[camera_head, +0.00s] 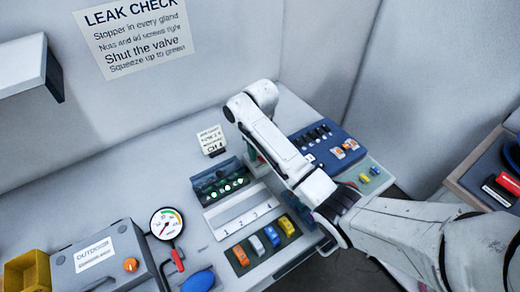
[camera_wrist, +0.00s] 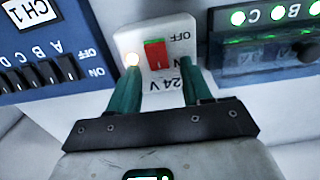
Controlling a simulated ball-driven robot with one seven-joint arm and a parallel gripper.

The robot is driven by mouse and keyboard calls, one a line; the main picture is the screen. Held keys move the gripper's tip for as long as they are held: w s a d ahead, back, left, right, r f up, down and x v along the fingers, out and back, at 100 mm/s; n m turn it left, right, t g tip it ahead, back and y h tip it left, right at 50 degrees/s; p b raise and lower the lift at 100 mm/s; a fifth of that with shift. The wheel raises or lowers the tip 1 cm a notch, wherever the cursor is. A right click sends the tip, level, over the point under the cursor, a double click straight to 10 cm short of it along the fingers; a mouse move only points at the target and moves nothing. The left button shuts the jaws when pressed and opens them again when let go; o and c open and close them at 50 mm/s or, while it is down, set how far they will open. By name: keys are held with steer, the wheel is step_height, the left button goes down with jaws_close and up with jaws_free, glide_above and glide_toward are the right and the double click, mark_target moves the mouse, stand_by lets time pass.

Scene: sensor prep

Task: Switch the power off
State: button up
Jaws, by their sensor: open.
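The power switch is a white block (camera_wrist: 173,27) marked OFF, ON and 24 V, seen upside down in the wrist view. Its rocker (camera_wrist: 155,55) has a red face with a green strip at the OFF end. Whether a finger touches the block I cannot tell. In the head view my arm hides the switch and most of the gripper.
A blue panel (camera_wrist: 60,50) with black switches and a CH 1 label stands on one side, a dark unit (camera_wrist: 262,58) with green lights on the other. Colored connectors (camera_head: 240,256), a pressure gauge (camera_head: 166,224) and a grey box (camera_head: 100,262) stand on the bench.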

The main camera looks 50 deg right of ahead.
steer(key=shift+c, duration=0.4)
jaws_close()
steer(key=shift+s+a+r+t+p, duration=0.2)
steer(key=shift+s+r+t+p, duration=0.1)
steer(key=shift+t+p, duration=0.75)
steer(key=shift+s+f+t+h+p, duration=0.1)
steer(key=shift+s+t+h+p, duration=0.3)
steer(key=shift+t, duration=0.55)
steer(key=shift+t+h, duration=0.3)
steer(key=shift+t, duration=0.1)
